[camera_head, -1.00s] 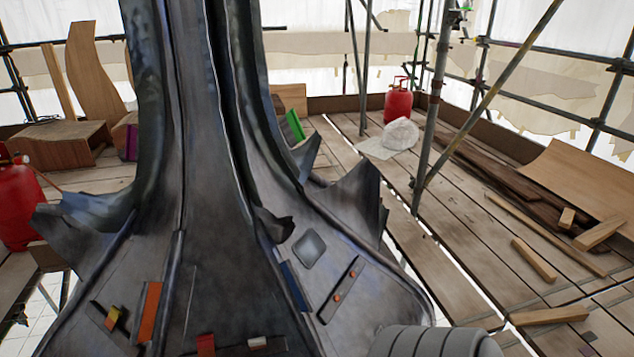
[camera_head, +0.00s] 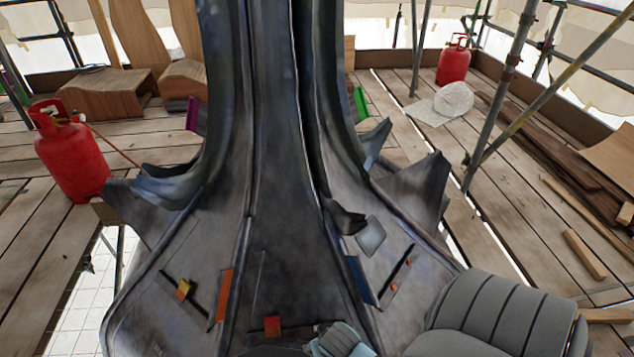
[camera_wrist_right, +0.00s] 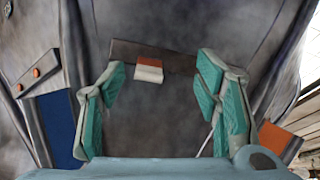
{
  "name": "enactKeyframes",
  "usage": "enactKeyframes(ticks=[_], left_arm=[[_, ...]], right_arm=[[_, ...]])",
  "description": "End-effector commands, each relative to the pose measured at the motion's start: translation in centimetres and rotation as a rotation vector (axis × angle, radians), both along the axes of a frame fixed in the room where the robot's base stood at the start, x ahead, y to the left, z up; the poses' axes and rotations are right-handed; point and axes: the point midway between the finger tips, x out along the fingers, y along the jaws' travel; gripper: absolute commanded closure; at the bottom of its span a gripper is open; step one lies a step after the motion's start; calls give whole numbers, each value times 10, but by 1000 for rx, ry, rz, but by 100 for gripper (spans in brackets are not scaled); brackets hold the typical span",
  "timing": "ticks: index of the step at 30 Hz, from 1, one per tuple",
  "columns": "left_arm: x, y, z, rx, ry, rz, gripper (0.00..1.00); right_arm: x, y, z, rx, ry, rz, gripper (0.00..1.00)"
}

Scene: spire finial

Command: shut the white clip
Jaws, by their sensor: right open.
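The white clip (camera_wrist_right: 149,73) has a white face with an orange-red edge and sits on a dark strip (camera_wrist_right: 180,62) on the grey spire in the right wrist view. I cannot tell its exact angle to the strip. My right gripper (camera_wrist_right: 158,80) is open and empty, with its teal finger pads on either side of the clip and apart from it. In the head view my right gripper (camera_head: 340,342) shows at the bottom edge, just right of a red clip (camera_head: 272,326); the white clip is not visible there. My left gripper is out of view.
The spire (camera_head: 285,200) has flared, pointed fins. A yellow-orange clip (camera_head: 183,289), an orange plate (camera_head: 224,295) and a blue plate (camera_head: 360,279) are on its base. Red gas bottles (camera_head: 75,160) and scaffold poles stand around on the plank deck.

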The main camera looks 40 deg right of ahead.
Motion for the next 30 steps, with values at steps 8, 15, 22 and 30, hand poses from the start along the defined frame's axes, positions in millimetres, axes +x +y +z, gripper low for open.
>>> enactKeyframes(ticks=[8, 15, 22, 30], left_arm=[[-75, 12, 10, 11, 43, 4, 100], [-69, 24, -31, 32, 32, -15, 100], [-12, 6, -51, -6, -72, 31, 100], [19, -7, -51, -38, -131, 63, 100]], right_arm=[[26, -20, 43, 8, -68, -228, 43], [42, -32, -15, 8, -68, -228, 43], [60, -45, -68, 8, -67, -226, 43], [69, -51, -90, 9, -68, -226, 43]])
